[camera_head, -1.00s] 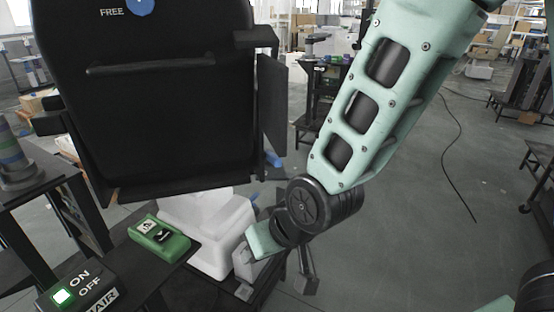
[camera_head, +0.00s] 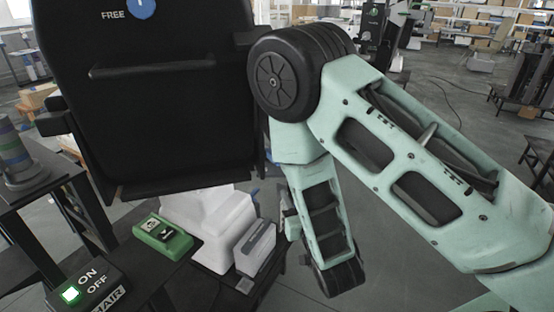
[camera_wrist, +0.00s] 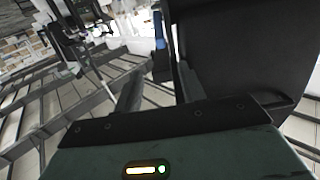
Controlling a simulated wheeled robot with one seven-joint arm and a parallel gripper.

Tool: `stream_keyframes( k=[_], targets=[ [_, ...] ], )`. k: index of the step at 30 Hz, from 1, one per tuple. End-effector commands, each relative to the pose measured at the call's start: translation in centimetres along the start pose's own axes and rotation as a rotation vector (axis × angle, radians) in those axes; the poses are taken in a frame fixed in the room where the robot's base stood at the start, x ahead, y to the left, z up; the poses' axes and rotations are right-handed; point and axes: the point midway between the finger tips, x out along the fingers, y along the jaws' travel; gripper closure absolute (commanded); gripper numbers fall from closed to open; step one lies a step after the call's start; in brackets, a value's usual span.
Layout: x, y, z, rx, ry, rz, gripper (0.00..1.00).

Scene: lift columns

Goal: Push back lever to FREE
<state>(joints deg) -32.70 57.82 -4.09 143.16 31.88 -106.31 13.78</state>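The black chair back (camera_head: 170,120) fills the upper left of the head view. It bears the word FREE (camera_head: 114,15) and a blue round mark (camera_head: 141,8), cut off by the top edge. I cannot clearly pick out the lever in the head view. In the wrist view, a narrow blue piece (camera_wrist: 159,32) stands beyond my gripper, beside a large black panel (camera_wrist: 245,50); I cannot tell whether it is the lever. My gripper (camera_wrist: 160,88) has its two fingers apart with nothing between them.
A black switch box (camera_head: 88,288) marked ON and OFF, with a lit green button, is at lower left. A green device (camera_head: 162,237) lies on the dark table beside a white base (camera_head: 212,235). Dark stands (camera_head: 505,70) are at far right. Grey floor is open between.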

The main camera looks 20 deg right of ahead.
Motion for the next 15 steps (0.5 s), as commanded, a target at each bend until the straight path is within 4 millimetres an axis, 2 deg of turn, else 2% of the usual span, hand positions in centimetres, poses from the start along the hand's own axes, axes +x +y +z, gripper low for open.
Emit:
stream_keyframes(
  k=[5, 15],
  targets=[
    [2.8, 0.1, -0.3, 0.002, 0.003, 0.002, 0.6],
    [10.0, 0.0, -0.2, 0.002, 0.001, 0.001, 0.6]
  ],
)
